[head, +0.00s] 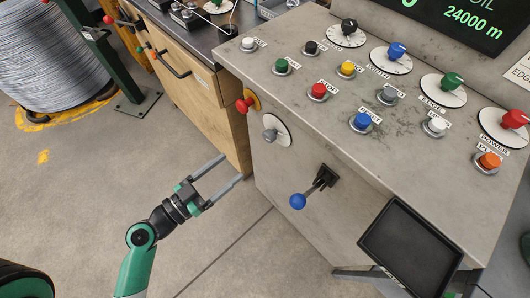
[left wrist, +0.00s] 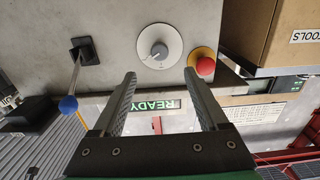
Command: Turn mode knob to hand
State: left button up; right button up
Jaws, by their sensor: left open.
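A grey knob (head: 270,135) on a round white dial sits on the front face of the grey machine cabinet. In the left wrist view this knob (left wrist: 159,50) lies ahead, roughly between the two fingertips. Its markings are too small to read. My left gripper (head: 231,168) is open and empty, below and left of the knob and apart from it in the head view. The open fingers also show in the left wrist view (left wrist: 160,76). My right gripper is not in view.
A red mushroom button (head: 245,105) on a yellow ring is close beside the dial. A blue-ball lever (head: 298,201) sticks out lower right. Several coloured buttons and knobs cover the sloped top. A wooden cabinet (head: 211,108) stands left; the floor below is clear.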

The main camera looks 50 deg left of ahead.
aim_at(266, 139)
pick_arm(q)
jog(key=w+p, duration=0.1)
jog(key=w, duration=0.4)
jog(key=w+p, duration=0.1)
jog(key=w, duration=0.5)
jog(key=shift+w+r+p, duration=0.2)
jog(key=shift+w+p, duration=0.05)
jog(key=shift+p, duration=0.1)
jog(key=shift+w+f, duration=0.1)
jog(key=shift+w, duration=0.5)
jog(key=shift+c, duration=0.3)
grip_shut()
